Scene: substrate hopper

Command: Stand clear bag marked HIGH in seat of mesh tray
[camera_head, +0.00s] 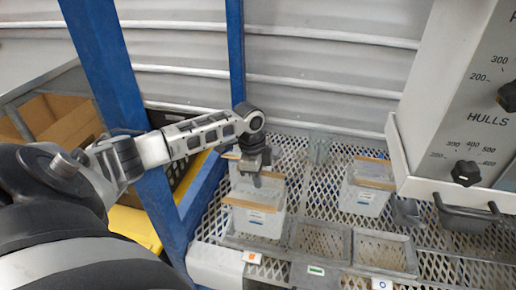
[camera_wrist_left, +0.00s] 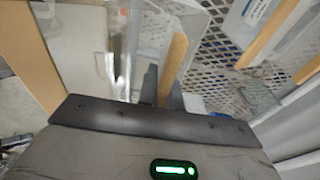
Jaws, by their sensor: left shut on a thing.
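My left gripper (camera_head: 257,180) reaches down among the clear bags at the left of the mesh. It is shut on the brown top strip of a clear bag (camera_wrist_left: 172,65), seen between its fingers in the left wrist view. In the head view this bag is largely hidden by the gripper and by a front clear bag (camera_head: 258,222), which stands upright in the tray's left seat. Another clear bag (camera_head: 362,198) stands to the right. The bag labels are too small to read. The tray has empty middle (camera_head: 322,241) and right (camera_head: 385,250) seats. My right gripper is out of view.
Orange (camera_head: 251,257), green (camera_head: 316,270) and blue (camera_head: 381,284) tags line the tray's front edge. A blue post (camera_head: 237,60) stands behind the arm. A grey machine with dials (camera_head: 465,120) overhangs the right. Open mesh lies between the bags.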

